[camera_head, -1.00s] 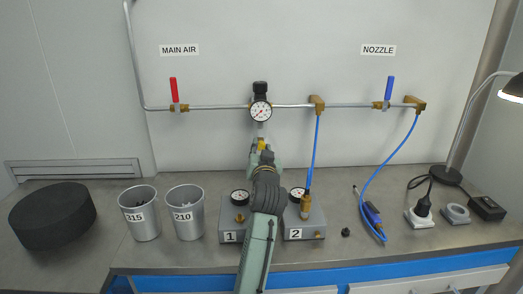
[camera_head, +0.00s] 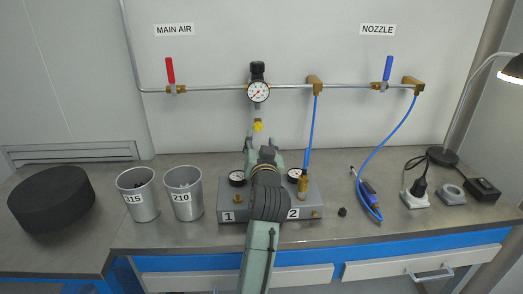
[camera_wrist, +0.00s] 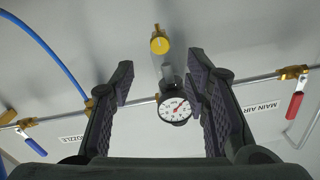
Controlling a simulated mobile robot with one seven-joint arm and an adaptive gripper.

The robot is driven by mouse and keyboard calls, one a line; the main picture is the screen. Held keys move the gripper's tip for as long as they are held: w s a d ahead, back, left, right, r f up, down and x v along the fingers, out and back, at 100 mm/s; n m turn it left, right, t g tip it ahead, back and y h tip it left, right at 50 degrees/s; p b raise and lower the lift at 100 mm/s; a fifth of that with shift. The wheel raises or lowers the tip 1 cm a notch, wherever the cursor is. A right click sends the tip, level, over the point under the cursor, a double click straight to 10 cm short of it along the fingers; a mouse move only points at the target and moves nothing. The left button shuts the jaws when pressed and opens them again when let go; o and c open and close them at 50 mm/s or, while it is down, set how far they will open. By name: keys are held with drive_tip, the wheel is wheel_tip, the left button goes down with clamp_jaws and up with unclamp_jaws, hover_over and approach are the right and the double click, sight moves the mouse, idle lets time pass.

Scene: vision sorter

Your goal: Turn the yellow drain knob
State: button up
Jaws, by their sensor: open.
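The pressure gauge (camera_wrist: 174,109) shows between the fingers, farther off.
A red valve handle (camera_head: 170,70) and a blue one (camera_head: 387,68) sit on the pipe. A blue hose (camera_head: 312,135) runs down right of the knob. The grey box (camera_head: 287,213) with gauges stands below, behind my arm. Two metal cups (camera_head: 184,205) stand left.

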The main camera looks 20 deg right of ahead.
drive_tip(key=shift+v, duration=2.2)
